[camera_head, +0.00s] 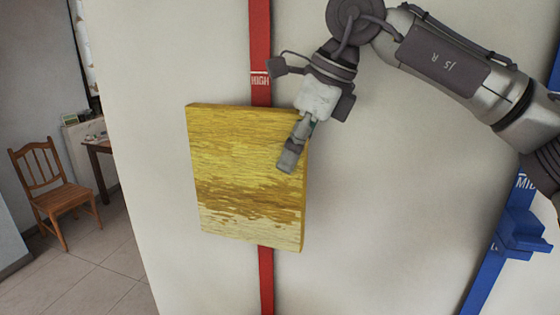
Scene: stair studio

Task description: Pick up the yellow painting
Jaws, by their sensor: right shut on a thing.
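The yellow painting (235,185) is a thick canvas with yellow and brown-gold texture and a pale lower band. It is in front of the white wall, over a red vertical strip, slightly tilted. My right gripper (290,160) reaches down from the upper right and is shut on the painting's upper right edge. One finger lies across the front face; the other is hidden behind the painting. I cannot tell whether the painting touches the wall. My left gripper is not in view.
The red strip (261,45) marked HIGH runs down the white wall (385,230). A blue strip (487,275) with a blue bracket (522,232) is at the right. A wooden chair (58,195) and a table (98,150) stand on the tiled floor beyond the wall's left edge.

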